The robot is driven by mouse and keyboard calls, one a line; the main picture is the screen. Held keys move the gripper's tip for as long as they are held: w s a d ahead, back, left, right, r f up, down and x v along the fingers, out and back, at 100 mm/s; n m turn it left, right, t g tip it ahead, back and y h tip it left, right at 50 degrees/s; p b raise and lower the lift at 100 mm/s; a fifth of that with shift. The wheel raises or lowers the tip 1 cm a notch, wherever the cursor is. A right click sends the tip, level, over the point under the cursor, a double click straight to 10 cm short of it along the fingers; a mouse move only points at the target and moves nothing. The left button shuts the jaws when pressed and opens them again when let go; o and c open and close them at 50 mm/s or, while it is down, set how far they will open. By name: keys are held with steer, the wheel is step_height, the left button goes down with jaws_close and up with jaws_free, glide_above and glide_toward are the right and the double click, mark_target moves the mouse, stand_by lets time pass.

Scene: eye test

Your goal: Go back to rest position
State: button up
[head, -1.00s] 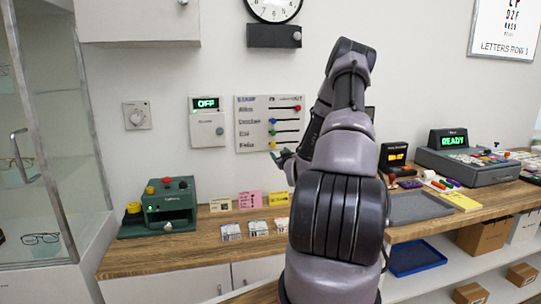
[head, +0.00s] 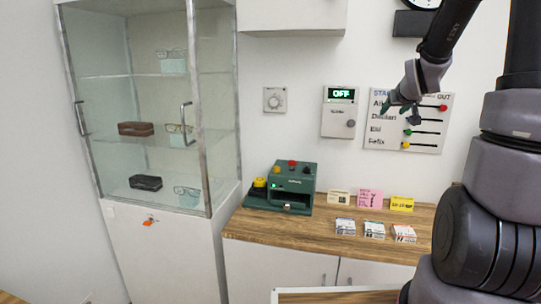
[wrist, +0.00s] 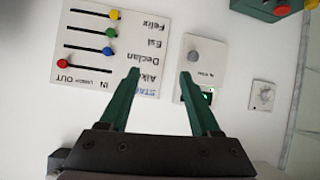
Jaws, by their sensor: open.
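My gripper (head: 398,112) is raised in front of the white staff board (head: 376,142) at the right of the head view. In the wrist view my gripper (wrist: 160,74) shows two green fingers spread apart with nothing between them. The board (wrist: 83,88) appears upside down there, with the red knob (wrist: 63,63) at the OUT end and the blue, green and yellow knobs at the other end. In the head view my fingers hide part of the board. I cannot tell the exact gap between fingers and wall.
A wooden counter (head: 262,230) holds a green machine (head: 290,182), small cards and boxes. A glass cabinet (head: 105,128) with glasses stands at left. A wall panel reading OFF (head: 338,122) and a dial (head: 274,99) are beside the board.

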steer(key=s+a+r+m+g+y, duration=0.1)
steer(key=s+a, duration=0.4)
steer(key=s, duration=0.5)
steer(key=s+a+r+m+g+y, duration=0.1)
steer(key=s+a+r, duration=0.3)
steer(key=s, duration=0.6)
steer(key=s+a+r+m+g+y, duration=0.1)
steer(key=s+a+r+g+y, duration=0.1)
steer(key=s+a, duration=0.4)
steer(key=s, duration=0.3)
steer(key=shift+s+r+g, duration=0.15)
steer(key=shift+s+g, duration=0.15)
steer(key=shift+s, duration=0.1)
stand_by(0.5)
